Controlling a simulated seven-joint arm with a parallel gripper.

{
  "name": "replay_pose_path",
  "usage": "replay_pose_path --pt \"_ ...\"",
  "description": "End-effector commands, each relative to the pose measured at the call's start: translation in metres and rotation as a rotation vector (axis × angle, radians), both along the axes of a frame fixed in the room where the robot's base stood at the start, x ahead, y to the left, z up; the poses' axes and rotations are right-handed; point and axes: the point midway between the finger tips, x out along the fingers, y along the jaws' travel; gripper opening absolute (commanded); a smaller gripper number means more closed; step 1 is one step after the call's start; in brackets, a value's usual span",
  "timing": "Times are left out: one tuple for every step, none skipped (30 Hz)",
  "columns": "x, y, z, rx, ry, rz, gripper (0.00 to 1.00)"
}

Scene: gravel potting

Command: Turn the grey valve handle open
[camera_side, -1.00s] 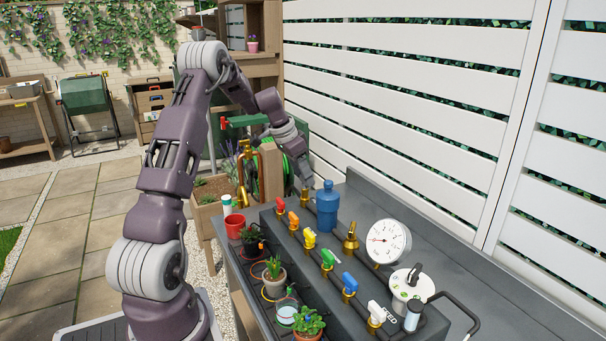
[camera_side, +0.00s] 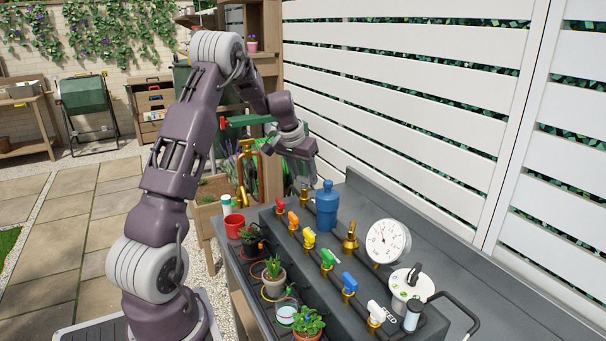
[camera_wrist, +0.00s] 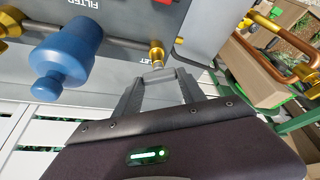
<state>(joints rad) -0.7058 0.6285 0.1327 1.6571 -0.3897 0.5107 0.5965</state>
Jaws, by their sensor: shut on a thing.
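My gripper (camera_side: 303,182) is at the far end of the grey bench, behind the blue filter bottle. In the wrist view, my gripper (camera_wrist: 158,82) is shut on the grey valve handle (camera_wrist: 157,73), which sits between its two fingers. A brass fitting (camera_wrist: 156,54) shows just beyond the handle, by a partly hidden label ending in "ET". In the side view the grey handle is hidden or too small to make out.
The blue bottle (camera_side: 327,205) stands close to my gripper; it also shows in the wrist view (camera_wrist: 62,62). A round white gauge (camera_side: 387,242) and several coloured valves, including a red one (camera_side: 281,206), line the bench. Potted plants (camera_side: 274,278) stand in front.

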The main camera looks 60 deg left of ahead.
Motion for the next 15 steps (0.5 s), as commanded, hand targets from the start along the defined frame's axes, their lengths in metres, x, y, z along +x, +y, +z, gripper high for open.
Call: replay_pose_path --pt "0.0005 -0.0017 -0.0003 0.0 0.002 0.038 0.07" --pt "0.0006 -0.0018 -0.0002 0.0 0.002 0.068 0.07" --pt "0.0008 -0.0019 -0.0002 0.002 0.002 0.104 0.07" --pt "0.0009 -0.002 -0.0002 0.001 0.003 0.133 0.07" --pt "0.001 -0.0022 -0.0003 0.001 0.003 0.161 0.07" --pt "0.0012 -0.0024 -0.0003 0.002 0.003 0.198 0.07" --pt "0.0013 -0.0025 -0.0004 0.001 0.003 0.228 0.07" --pt "0.0015 -0.0027 -0.0003 0.001 0.003 0.256 0.07" --pt "0.0016 -0.0029 -0.0003 0.001 0.003 0.293 0.07" --pt "0.0017 -0.0028 -0.0002 0.001 0.003 0.323 0.07" --pt "0.002 -0.0031 -0.0001 0.002 0.003 0.35 0.07" --pt "0.0021 -0.0029 0.0001 0.003 0.002 0.388 0.07" --pt "0.0022 -0.003 -0.0001 0.002 0.002 0.418 0.07" --pt "0.0025 -0.0034 -0.0003 0.002 0.003 0.446 0.07" --pt "0.0024 -0.0032 -0.0004 0.002 0.003 0.484 0.07"
